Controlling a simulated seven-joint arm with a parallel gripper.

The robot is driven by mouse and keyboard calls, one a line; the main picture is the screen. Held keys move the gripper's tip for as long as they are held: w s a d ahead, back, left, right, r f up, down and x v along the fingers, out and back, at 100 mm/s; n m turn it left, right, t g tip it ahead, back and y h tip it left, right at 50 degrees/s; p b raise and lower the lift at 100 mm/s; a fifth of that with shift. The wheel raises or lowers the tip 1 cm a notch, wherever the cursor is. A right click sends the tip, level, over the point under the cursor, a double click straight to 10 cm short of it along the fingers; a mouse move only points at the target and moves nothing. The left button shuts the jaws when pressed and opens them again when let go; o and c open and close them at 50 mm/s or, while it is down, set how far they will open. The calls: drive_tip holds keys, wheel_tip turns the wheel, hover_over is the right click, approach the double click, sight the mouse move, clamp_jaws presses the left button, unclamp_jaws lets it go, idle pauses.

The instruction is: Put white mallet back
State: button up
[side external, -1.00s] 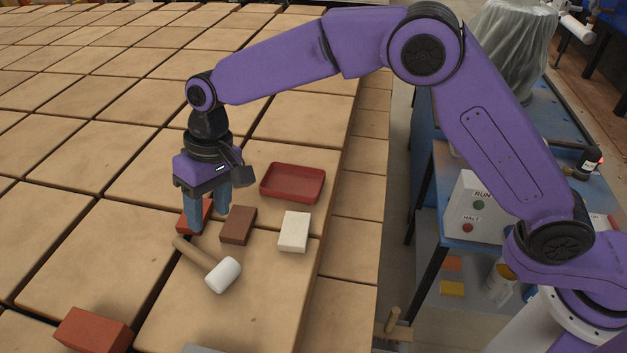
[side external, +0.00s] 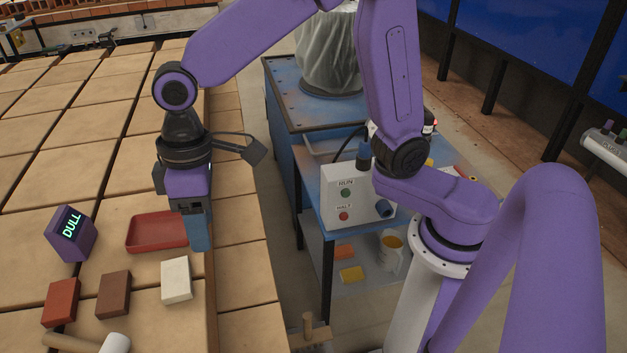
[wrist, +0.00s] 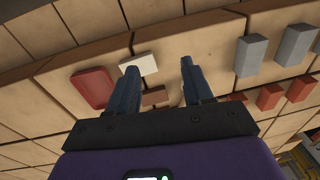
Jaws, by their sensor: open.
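The white mallet lies on the tiled tan surface, its white head (side external: 115,343) and wooden handle (side external: 68,343) cut by the bottom edge of the side view. I cannot make it out in the wrist view. My gripper (side external: 199,240) points down beside the right end of the red tray (side external: 152,232), behind the white brick (side external: 177,280) and well away from the mallet. In the wrist view my gripper (wrist: 157,78) has its two blue fingers apart with nothing held between them. A wooden piece with an upright peg (side external: 308,332) shows low beside the surface's right edge.
A red brick (side external: 62,302) and a brown brick (side external: 113,294) stand left of the white brick. A purple box reading "DULL" (side external: 70,235) stands behind the red brick. A blue table with a RUN/HALT control box (side external: 345,200) is to the right. Grey blocks (wrist: 250,55) show in the wrist view.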

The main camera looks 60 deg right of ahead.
drive_tip(key=s+d+f+n, duration=0.1)
drive_tip(key=s+d+n, duration=0.1)
drive_tip(key=s+d, duration=0.6)
drive_tip(key=s+d+n+h, duration=0.1)
drive_tip(key=s+d+n, duration=0.1)
drive_tip(key=s+d, duration=0.6)
drive_tip(key=d, duration=0.5)
drive_tip(key=shift+s+d+f, duration=0.25)
drive_tip(key=shift+s+f, duration=0.05)
drive_tip(key=shift+f, duration=0.1)
